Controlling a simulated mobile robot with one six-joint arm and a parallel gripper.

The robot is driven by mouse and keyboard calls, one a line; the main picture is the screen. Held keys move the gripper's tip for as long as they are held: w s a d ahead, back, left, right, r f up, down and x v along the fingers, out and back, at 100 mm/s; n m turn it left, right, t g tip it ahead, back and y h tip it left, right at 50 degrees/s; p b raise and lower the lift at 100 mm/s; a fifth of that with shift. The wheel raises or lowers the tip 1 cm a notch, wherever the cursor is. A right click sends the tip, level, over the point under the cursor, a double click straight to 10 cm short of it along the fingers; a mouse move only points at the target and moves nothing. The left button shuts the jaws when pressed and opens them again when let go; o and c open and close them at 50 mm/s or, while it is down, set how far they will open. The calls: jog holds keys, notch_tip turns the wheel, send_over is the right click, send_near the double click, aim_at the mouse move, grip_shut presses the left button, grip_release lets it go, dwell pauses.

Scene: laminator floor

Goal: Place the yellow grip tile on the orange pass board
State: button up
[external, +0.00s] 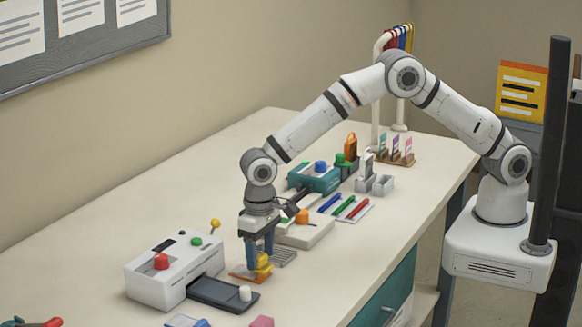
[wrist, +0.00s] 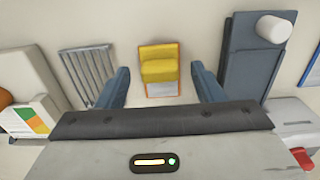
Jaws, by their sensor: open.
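The yellow grip tile (external: 262,264) is a blocky yellow piece in front of the white laminator. In the wrist view the tile (wrist: 157,66) appears to lie on the orange pass board (wrist: 162,96), covering much of it. The board's orange edge and pale face show around and below the tile. In the external view the board (external: 240,274) shows to the left of the tile. My gripper (external: 259,256) is low over the board, pointing down. Its two blue fingers are apart, one on each side of the tile, with visible gaps in the wrist view (wrist: 160,76).
The white laminator (external: 160,280) and its dark tray (external: 222,293) with a white knob (external: 245,293) stand close by. A grey slotted rack (external: 284,257) lies on the other side. Pens and a teal device (external: 315,179) are farther back. The table's left rear is clear.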

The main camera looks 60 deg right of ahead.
aim_at(261, 256)
notch_tip(261, 256, up, 11)
jog(key=b, duration=0.1)
jog(key=w+d+r, duration=0.1)
jog(key=d+r, duration=0.3)
jog(key=d, duration=0.3)
jog(key=d+r, duration=0.4)
jog(key=d, duration=0.3)
jog(key=s+d+r+t, duration=0.1)
jog(key=s+d+r, duration=0.1)
jog(key=d, duration=0.5)
jog(key=s+d+r, duration=0.2)
jog(key=s+d, duration=0.1)
jog(key=d, duration=0.5)
jog(key=s+d+f+t, duration=0.2)
jog(key=s+d+f, duration=0.1)
jog(key=s+d, duration=1.3)
jog(key=shift+s+d, duration=0.4)
jog(key=shift+s, duration=0.65)
